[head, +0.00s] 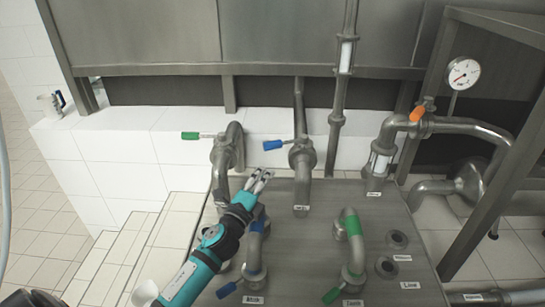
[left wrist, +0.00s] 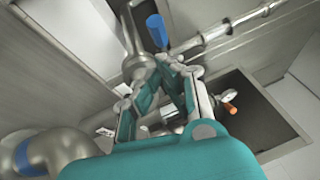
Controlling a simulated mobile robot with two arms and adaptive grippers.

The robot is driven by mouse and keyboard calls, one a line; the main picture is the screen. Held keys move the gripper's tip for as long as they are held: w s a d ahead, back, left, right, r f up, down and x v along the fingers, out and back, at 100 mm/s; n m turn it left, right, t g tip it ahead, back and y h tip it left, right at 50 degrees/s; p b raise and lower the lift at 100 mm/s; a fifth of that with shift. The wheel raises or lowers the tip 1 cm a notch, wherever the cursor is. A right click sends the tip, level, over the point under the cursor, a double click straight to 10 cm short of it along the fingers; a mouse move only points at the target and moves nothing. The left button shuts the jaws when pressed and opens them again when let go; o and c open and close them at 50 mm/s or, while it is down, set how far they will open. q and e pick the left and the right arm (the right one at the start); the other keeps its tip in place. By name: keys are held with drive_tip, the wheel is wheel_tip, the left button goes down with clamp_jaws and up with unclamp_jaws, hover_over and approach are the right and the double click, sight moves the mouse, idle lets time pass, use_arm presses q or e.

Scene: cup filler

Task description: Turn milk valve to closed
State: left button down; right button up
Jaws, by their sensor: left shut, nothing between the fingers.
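My left gripper (head: 262,174) is shut and empty in the head view, just below a blue-handled valve (head: 272,145) on the middle upright pipe. In the left wrist view its fingertips (left wrist: 170,62) come together close to the blue handle (left wrist: 157,31); I cannot tell whether they touch it. The blue handle points left of its pipe in the head view. Which valve is the milk valve I cannot tell, as the small labels are not readable. My right gripper is not in view.
A green handle (head: 190,136) is on the pipe to the left, an orange handle (head: 417,113) on the right pipe. Lower bends carry another blue handle (head: 226,290) and green handle (head: 331,295). A round gauge (head: 463,74) stands at the right.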

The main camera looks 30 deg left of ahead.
sight(267, 149)
use_arm(q)
drive_tip(key=w+r+p, duration=0.1)
drive_tip(key=w, duration=0.6)
drive_tip(key=shift+w+r, duration=0.15)
drive_tip(key=shift+w, duration=0.15)
drive_tip(key=shift+a, duration=0.15)
drive_tip(key=a+m+h, duration=0.1)
drive_tip(key=h, duration=0.1)
drive_tip(key=w+a+m+h+b, duration=0.1)
drive_tip(key=h, duration=0.1)
drive_tip(key=w+a+m+h+b, duration=0.1)
drive_tip(key=h, duration=0.1)
drive_tip(key=shift+a+f+m+g, duration=0.2)
drive_tip(key=shift+a+m+g, duration=0.1)
drive_tip(key=shift+a, duration=0.1)
drive_tip(key=shift+w+a+r+b, duration=0.1)
drive_tip(key=shift+w+a+b, duration=0.2)
drive_tip(key=shift+b, duration=0.15)
drive_tip(key=shift+s+r, duration=0.1)
drive_tip(key=shift+r, duration=0.05)
